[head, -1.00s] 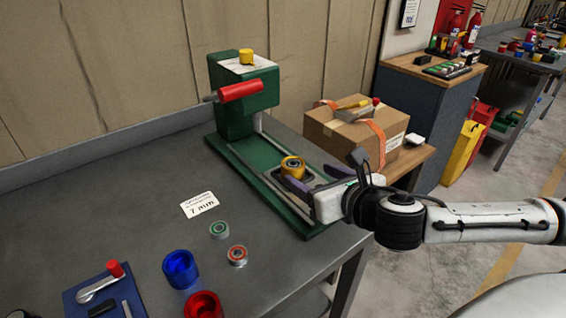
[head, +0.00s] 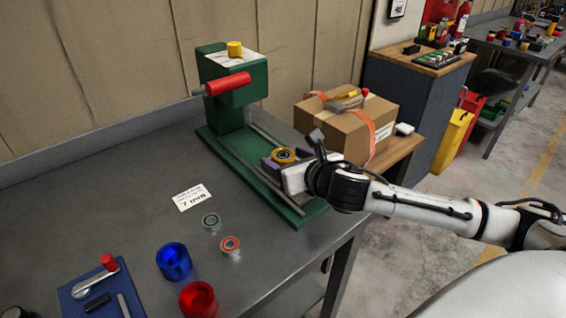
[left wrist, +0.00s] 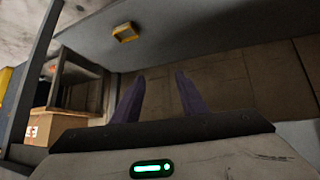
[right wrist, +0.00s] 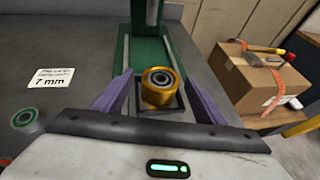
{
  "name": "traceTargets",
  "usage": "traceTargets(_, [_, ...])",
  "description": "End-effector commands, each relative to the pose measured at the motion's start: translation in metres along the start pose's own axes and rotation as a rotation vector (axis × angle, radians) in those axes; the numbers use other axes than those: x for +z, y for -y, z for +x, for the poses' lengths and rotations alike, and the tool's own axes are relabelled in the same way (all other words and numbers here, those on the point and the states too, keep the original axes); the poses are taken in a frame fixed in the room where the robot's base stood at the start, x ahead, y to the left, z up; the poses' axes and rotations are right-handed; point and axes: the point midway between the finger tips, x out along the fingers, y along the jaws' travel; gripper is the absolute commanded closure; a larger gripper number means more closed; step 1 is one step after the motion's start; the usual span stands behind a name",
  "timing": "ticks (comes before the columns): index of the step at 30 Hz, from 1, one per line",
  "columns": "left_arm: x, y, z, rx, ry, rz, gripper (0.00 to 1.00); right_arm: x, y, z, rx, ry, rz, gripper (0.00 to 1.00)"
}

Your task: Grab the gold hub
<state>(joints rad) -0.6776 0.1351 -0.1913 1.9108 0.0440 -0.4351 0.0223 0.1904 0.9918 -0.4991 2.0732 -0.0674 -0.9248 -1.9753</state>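The gold hub (head: 284,155) is a short gold cylinder with a dark ringed centre. It stands upright on a dark square seat on the base of the green press (head: 240,130). In the right wrist view the hub (right wrist: 159,86) lies between the two purple fingers of my right gripper (right wrist: 163,82). The fingers are apart, with a visible gap on each side of the hub. My left gripper (left wrist: 158,73) shows only in its own wrist view, with its fingers apart and nothing between them.
A cardboard box (head: 345,125) stands on a wooden bench right of the press. A label card (head: 193,197), two ringed bearings, a blue cup (head: 174,262) and a red cup (head: 198,298) are on the grey table. The table left of the card is clear.

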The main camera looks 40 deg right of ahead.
Motion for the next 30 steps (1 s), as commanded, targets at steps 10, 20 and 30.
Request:
traceTargets(10, [0.004, 0.0, -0.001, 0.0, 0.008, -0.001, 0.61, 0.002, 0.0, -0.001, 0.0, 0.005, 0.0, 0.88])
traceTargets(20, [0.005, -0.001, -0.004, 0.0, 0.013, -0.001, 0.61, 0.017, 0.0, -0.006, 0.0, 0.008, -0.001, 0.88])
traceTargets(30, [-0.001, -0.001, -0.01, 0.0, 0.014, -0.001, 0.61, 0.077, 0.001, -0.031, -0.002, 0.01, -0.001, 0.88])
